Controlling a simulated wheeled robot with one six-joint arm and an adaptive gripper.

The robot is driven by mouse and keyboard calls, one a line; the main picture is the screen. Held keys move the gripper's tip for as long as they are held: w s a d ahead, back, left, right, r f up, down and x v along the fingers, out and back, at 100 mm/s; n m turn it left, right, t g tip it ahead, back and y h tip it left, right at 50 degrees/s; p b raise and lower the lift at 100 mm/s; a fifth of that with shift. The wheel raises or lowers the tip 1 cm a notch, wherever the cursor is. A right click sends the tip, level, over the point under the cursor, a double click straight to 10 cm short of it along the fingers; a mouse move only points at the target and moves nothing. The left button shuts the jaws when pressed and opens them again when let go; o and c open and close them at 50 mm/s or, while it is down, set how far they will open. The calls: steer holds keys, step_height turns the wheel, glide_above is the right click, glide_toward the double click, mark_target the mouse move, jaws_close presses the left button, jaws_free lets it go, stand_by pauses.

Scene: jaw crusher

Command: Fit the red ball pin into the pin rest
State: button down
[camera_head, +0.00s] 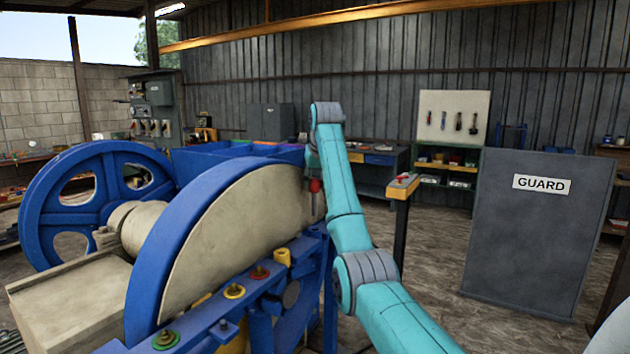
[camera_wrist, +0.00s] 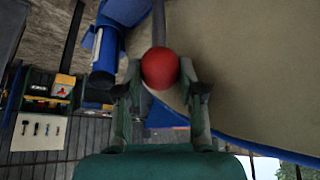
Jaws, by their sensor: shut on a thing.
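The red ball pin (camera_wrist: 160,68) shows in the wrist view as a red ball with a grey shaft running away from it. My gripper (camera_wrist: 160,85) is shut on the ball, one finger on each side. In the head view the red ball (camera_head: 315,186) is small beside the pale face of the big wheel, and my arm partly hides the gripper. A post with a yellow-orange top (camera_head: 403,186) stands to the right of my arm, with a small red piece on top; it may be the pin rest, but I cannot tell. The shaft's far end is unclear.
The blue-rimmed wheel (camera_head: 165,245) and crusher frame fill the left, close to my gripper. A grey GUARD panel (camera_head: 540,235) stands at the right. A workbench (camera_head: 378,170) and tool board (camera_head: 452,117) are behind. Open floor lies between the post and the panel.

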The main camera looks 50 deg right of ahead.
mark_target(315, 216)
steer(key=shift+f, duration=0.25)
steer(key=shift+f, duration=0.5)
steer(key=shift+f, duration=0.25)
steer(key=shift+f, duration=0.75)
steer(key=shift+f, duration=1.95)
steer(key=shift+f, duration=0.35)
steer(key=shift+f, duration=0.6)
steer(key=shift+f, duration=0.35)
steer(key=shift+f, duration=0.7)
